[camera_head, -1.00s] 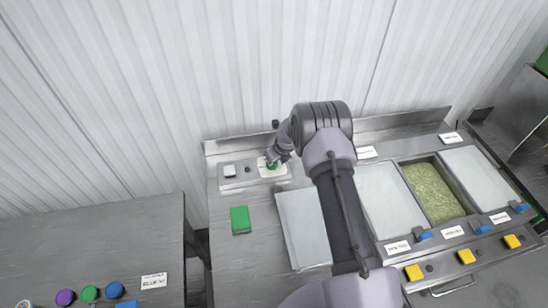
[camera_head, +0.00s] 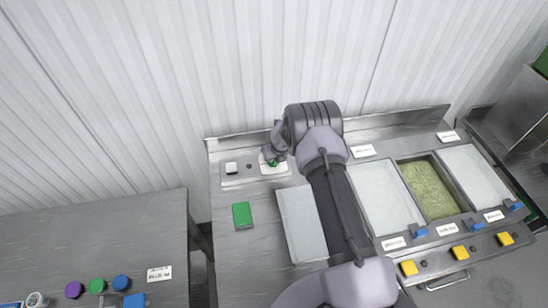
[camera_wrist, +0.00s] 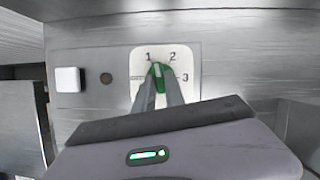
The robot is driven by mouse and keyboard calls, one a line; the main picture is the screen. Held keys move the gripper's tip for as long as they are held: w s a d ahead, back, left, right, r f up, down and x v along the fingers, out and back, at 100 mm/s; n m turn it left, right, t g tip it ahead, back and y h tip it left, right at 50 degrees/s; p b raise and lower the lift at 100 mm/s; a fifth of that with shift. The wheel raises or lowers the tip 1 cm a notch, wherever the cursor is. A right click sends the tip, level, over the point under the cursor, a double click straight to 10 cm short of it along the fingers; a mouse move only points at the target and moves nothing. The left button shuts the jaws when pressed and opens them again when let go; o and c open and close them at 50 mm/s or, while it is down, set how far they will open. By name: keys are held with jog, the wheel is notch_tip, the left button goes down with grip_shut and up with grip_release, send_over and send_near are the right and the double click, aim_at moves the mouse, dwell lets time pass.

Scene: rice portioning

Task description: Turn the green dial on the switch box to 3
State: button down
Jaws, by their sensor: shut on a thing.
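The green dial (camera_wrist: 157,69) sits on a white label plate (camera_wrist: 139,60) marked 1, 2 and 3 on the grey switch box (camera_wrist: 224,66). My gripper (camera_wrist: 160,74) is shut on the dial, one finger on each side. In the wrist view, the dial's upper end lies near 1 and 2; its exact setting is partly hidden by the fingers. In the head view, the dial (camera_head: 272,163) is a small green spot under my gripper (camera_head: 271,158), on the plate (camera_head: 283,168) at the back of the counter.
A white square button (camera_wrist: 68,79) and a dark round knob (camera_wrist: 106,78) are left of the dial. A green block (camera_head: 242,215) and a pale tray (camera_head: 302,224) lie in front. Bins, one holding green grains (camera_head: 428,189), stand right. A side table (camera_head: 100,230) stands left.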

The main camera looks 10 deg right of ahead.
jog(key=c, duration=1.4)
grip_release()
jog(key=p+v, duration=0.1)
jog(key=v, duration=1.6)
jog(key=shift+r+p, duration=0.2)
jog(key=shift+p, duration=0.1)
jog(key=shift+d, duration=0.1)
